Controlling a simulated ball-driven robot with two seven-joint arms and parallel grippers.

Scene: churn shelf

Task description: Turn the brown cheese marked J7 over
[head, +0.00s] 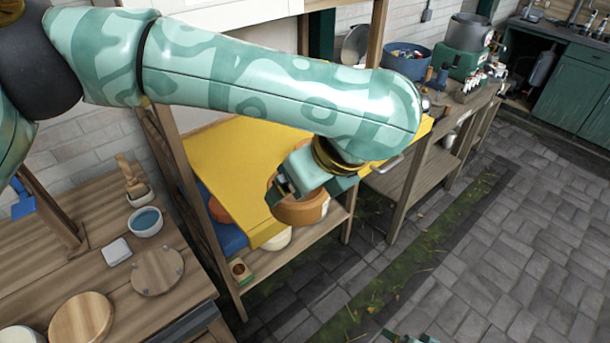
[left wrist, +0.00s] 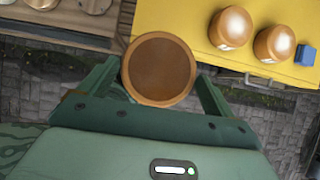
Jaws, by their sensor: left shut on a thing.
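My left gripper (head: 303,194) is shut on a brown round cheese (head: 300,209) beside the front edge of the yellow shelf top (head: 225,160). In the left wrist view, the cheese (left wrist: 158,70) sits between the two green fingers with its flat brown face toward the camera. I cannot read a J7 mark on it. Two other brown cheeses (left wrist: 231,27) (left wrist: 275,44) stand on the yellow top in the left wrist view. My left forearm hides part of that top in the head view. A teal sliver (head: 410,339) at the bottom edge may be my right gripper.
A blue block (left wrist: 305,55) lies by the cheeses. Under the yellow top are an orange round (head: 218,210) and a small wooden box (head: 239,270). The wooden table at left holds a bowl (head: 145,222), a white tile (head: 117,251) and round boards (head: 157,271). The paved floor is open at right.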

